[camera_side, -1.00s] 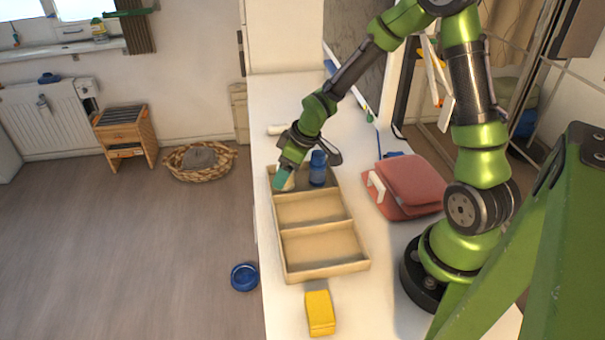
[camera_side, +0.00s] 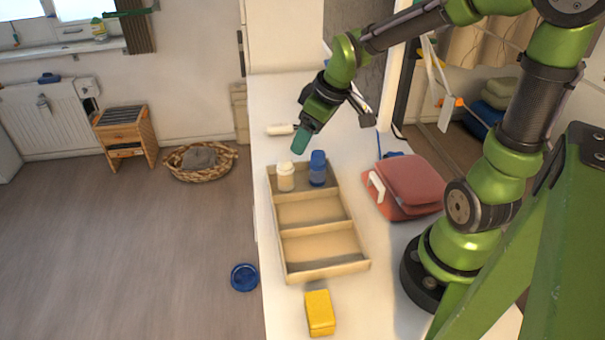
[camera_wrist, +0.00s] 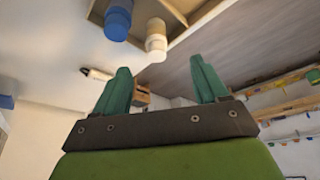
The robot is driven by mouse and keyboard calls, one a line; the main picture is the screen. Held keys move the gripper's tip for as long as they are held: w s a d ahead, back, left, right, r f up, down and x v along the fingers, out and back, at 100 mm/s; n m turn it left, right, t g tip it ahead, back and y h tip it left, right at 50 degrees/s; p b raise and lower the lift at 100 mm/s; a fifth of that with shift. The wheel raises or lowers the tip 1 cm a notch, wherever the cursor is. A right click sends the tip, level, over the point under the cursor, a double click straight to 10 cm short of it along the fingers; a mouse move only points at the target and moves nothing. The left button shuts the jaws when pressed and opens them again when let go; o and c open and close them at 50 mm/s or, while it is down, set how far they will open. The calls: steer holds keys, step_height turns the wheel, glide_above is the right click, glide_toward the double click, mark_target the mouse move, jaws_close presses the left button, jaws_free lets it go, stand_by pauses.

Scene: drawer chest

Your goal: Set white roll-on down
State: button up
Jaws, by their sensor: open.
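The white roll-on (camera_side: 285,176) stands upright in the far compartment of the wooden tray (camera_side: 318,270), on its left side. It also shows in the wrist view (camera_wrist: 156,40), beyond my fingertips and apart from them. A blue bottle (camera_side: 318,168) stands in the same compartment to its right, and shows in the wrist view (camera_wrist: 117,20). My gripper (camera_side: 299,142) is above the tray's far end, clear of the roll-on. In the wrist view its two green fingers (camera_wrist: 160,78) are spread with nothing between them.
A white cylinder (camera_side: 281,129) lies on the table behind the tray. A red bag (camera_side: 410,183) lies to the right, and a yellow box (camera_side: 320,313) in front. The middle and near compartments are empty. A blue bowl (camera_side: 244,277) is on the floor.

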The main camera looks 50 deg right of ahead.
steer(key=s+a+r+m+t+y, duration=0.1)
steer(key=s+a+r+m+t, duration=0.1)
steer(key=s+a+r+m, duration=0.3)
steer(key=s+a+r, duration=0.1)
steer(key=s+r, duration=0.2)
steer(key=s, duration=0.2)
steer(key=shift+s+m+t+y, duration=0.3)
steer(key=shift+s+m+t, duration=0.05)
steer(key=shift+m+t, duration=0.05)
